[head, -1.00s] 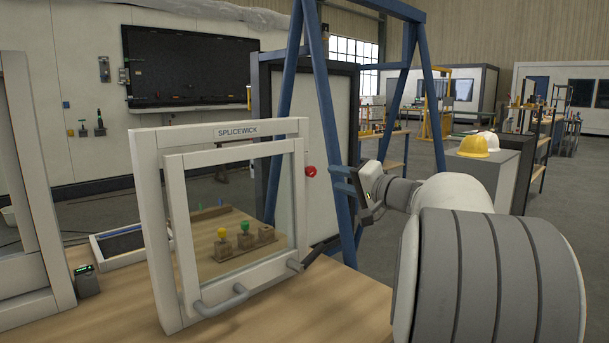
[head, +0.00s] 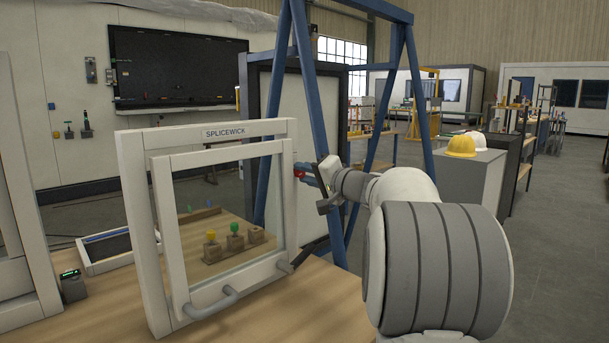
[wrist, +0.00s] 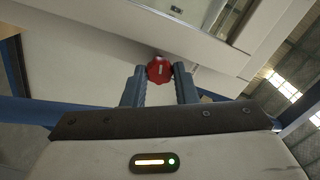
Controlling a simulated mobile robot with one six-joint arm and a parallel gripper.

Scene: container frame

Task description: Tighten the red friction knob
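The red friction knob (head: 298,172) sits on the right side of the white SPLICEWICK frame (head: 137,225). In the wrist view the round, lobed knob (wrist: 160,71) lies between the tips of my two blue fingers. My gripper (head: 305,173) reaches it from the right in the head view. In the wrist view my gripper (wrist: 159,72) is open around the knob; a small gap shows at the left finger, and the right finger is very close to or touching it. The hinged glass window (head: 215,205) appears nearly closed in its frame. My fingers partly hide the knob in the head view.
The frame stands on a wooden bench (head: 290,310). A grey handle (head: 212,305) sticks out at the window's lower edge. A blue steel stand (head: 327,130) rises just behind my gripper. A small device (head: 72,287) stands at left; grey cabinets (head: 470,185) are at right.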

